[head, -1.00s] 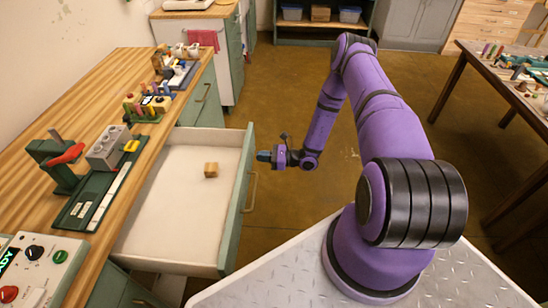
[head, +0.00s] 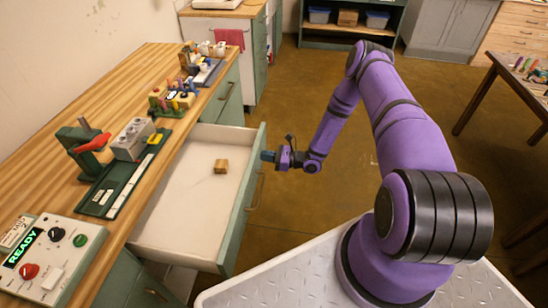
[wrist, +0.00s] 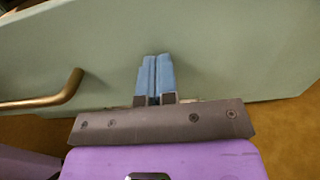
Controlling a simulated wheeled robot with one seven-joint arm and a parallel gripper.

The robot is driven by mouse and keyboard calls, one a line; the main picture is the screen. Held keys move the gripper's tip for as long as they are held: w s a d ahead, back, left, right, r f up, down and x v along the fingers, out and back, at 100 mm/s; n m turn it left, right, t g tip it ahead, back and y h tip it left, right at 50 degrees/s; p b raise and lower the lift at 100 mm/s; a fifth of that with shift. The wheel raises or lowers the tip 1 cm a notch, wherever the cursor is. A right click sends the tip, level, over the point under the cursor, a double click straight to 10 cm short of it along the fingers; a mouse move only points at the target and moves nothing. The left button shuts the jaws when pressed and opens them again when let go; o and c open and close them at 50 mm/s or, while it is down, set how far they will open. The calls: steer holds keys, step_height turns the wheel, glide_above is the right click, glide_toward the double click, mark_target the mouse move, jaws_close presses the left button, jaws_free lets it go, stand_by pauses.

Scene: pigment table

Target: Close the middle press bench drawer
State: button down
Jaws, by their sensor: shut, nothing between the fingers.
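The middle drawer (head: 180,232) of the press bench stands pulled out, with a green front and a pale inside. A small wooden block (head: 221,167) lies in it. My gripper (head: 266,156) is at the outer side of the drawer front, near its far end. In the wrist view my gripper's blue fingertips (wrist: 155,75) are shut together with nothing between them, close against the green drawer front (wrist: 230,50). I cannot tell whether they touch it. The brass handle (wrist: 45,100) is to the left of the fingers; it also shows in the head view (head: 257,190).
The wooden bench top (head: 118,115) holds a press with a red lever (head: 85,150), a control box reading READY (head: 45,258) and small tools. A side table (head: 520,85) stands at the right. The brown floor (head: 290,90) beyond my arm is clear.

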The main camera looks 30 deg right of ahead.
steer(key=x, duration=2.8)
steer(key=shift+w+a+f, duration=0.1)
steer(key=shift+w+a, duration=0.05)
steer(key=shift+a, duration=0.1)
steer(key=shift+w+a, duration=0.15)
steer(key=shift+a, duration=0.05)
steer(key=shift+a+r, duration=0.1)
steer(key=shift+r, duration=0.2)
